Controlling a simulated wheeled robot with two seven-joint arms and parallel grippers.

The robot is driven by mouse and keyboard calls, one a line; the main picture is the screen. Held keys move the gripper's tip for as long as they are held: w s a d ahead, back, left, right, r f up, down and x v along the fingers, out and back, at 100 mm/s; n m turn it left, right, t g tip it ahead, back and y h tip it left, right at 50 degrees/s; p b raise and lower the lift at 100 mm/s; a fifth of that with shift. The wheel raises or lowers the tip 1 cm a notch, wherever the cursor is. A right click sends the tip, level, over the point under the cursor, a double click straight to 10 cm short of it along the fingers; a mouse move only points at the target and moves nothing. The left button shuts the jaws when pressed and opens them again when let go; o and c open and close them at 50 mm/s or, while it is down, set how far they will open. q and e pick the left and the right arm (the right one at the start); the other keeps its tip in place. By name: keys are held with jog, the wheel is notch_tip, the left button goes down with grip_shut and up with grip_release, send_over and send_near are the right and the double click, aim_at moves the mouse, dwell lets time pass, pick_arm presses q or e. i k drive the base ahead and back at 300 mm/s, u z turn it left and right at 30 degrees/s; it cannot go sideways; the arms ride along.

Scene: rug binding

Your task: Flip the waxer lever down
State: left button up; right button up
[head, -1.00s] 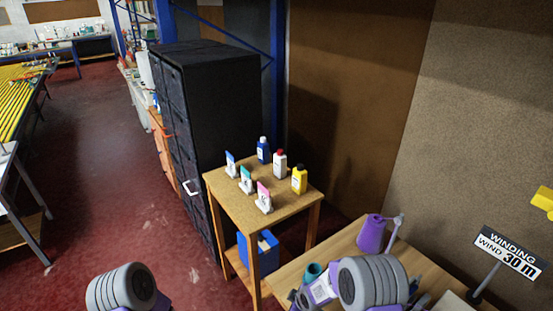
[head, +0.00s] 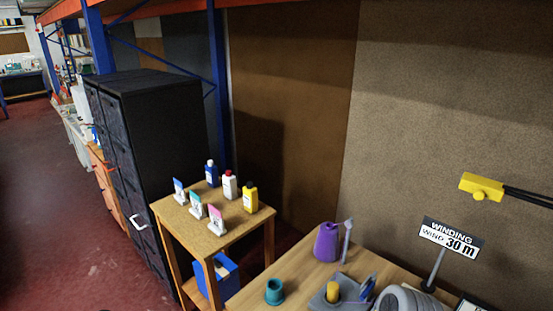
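No part in view is clearly the waxer. A purple cone-shaped thing (head: 327,242) stands on the wooden workbench (head: 255,292) in the lower middle of the head view. A thin upright grey piece (head: 347,241) with a pale tip stands just right of it. This may be a lever, but I cannot tell for sure. Neither of my grippers shows.
The bench also holds a teal cup (head: 274,291), a grey holder (head: 340,295) with a yellow piece, and a "WINDING" sign (head: 450,238). A small table (head: 240,225) with several bottles stands left, beside a black cabinet (head: 165,125). A yellow device (head: 482,187) is at the right.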

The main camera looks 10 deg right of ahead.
aim_at(368, 285)
jog(key=u, duration=0.55)
jog(key=k, duration=1.25)
jog(key=z, duration=0.2)
jog(key=i, duration=0.75)
jog(key=z, duration=0.35)
